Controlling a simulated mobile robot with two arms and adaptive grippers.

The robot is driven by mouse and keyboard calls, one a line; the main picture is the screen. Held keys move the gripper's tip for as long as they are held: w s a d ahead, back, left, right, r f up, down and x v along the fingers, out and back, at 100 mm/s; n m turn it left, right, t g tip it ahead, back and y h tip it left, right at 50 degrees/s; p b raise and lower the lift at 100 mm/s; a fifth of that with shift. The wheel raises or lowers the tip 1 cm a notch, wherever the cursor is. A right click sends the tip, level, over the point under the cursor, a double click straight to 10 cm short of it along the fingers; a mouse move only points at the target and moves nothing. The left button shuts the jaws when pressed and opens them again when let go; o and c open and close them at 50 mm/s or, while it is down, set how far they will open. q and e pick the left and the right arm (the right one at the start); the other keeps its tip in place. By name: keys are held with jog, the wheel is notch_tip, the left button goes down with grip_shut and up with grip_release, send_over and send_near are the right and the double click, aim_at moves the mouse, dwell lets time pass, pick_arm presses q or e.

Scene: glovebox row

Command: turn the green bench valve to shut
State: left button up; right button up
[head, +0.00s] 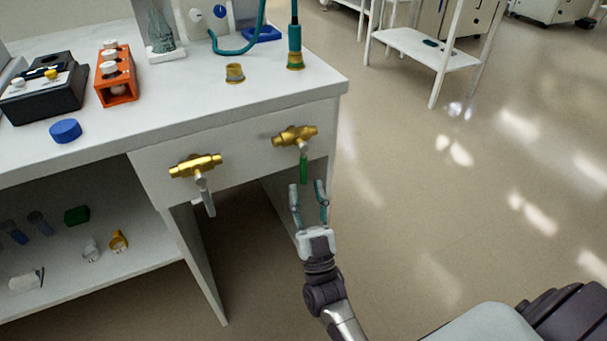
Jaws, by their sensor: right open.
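The green bench valve is the right one of two brass valves on the bench's front panel. Its brass body (294,136) lies roughly level, and its green lever (303,168) hangs straight down, across the body. My right gripper (307,187) is open just below the lever, with its two fingers pointing up toward the lever's lower end. I cannot tell whether a finger touches the lever; nothing appears held. My left gripper is not in view.
A second brass valve (196,166) with a grey lever (205,197) sits to the left on the same panel. The white bench (210,98) carries an orange rack (115,78), a blue cap (65,130) and a brass fitting (234,73). Open floor lies to the right.

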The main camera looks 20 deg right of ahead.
jog(key=v, duration=0.7)
jog(key=shift+s+f, duration=0.2)
jog(key=shift+a, duration=0.1)
dwell(0.3)
